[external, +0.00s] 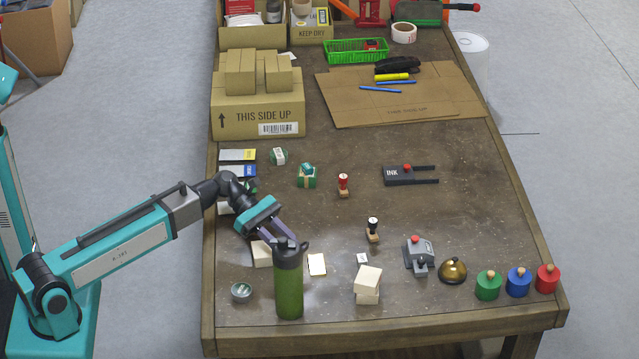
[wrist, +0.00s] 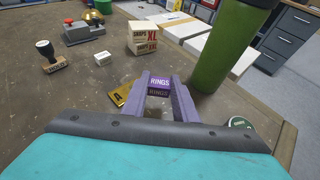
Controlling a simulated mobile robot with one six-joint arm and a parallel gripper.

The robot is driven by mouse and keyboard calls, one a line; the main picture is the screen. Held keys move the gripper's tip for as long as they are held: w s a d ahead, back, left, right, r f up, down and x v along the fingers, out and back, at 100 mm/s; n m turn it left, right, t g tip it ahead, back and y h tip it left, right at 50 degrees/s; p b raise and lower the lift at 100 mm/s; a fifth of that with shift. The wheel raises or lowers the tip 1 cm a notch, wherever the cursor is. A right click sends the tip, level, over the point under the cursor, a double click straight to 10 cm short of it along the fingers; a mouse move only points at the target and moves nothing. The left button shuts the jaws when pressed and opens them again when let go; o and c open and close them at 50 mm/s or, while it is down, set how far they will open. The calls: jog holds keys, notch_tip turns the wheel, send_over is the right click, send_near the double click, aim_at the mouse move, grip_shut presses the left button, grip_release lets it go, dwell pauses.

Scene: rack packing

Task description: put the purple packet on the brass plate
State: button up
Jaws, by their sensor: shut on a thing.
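The purple packet, marked RINGS (wrist: 159,82), is held between the tips of my gripper (wrist: 160,90) in the wrist view. My gripper is shut on it. In the external view my gripper (external: 291,238) reaches in from the left, behind the green bottle's lid, and I cannot make out the packet there. The brass plate (wrist: 118,95) lies flat just left of my left finger in the wrist view, partly covered by it. In the external view the plate (external: 317,265) lies right of the bottle and looks pale in the glare. I cannot tell the packet's height above the table.
A tall green bottle (external: 289,292) stands close to my gripper. Stacked SNAPS boxes (external: 367,286), a small white box (external: 362,259) and a black-handled stamp (external: 373,231) stand to the right. A round tin (external: 241,292) and a cream box (external: 261,254) are left of the bottle.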

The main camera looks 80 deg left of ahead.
send_over(313, 262)
jog(key=shift+f, duration=0.3)
dwell(0.4)
jog(key=shift+f, duration=1.75)
jog(key=shift+f, duration=0.1)
jog(key=o, duration=1)
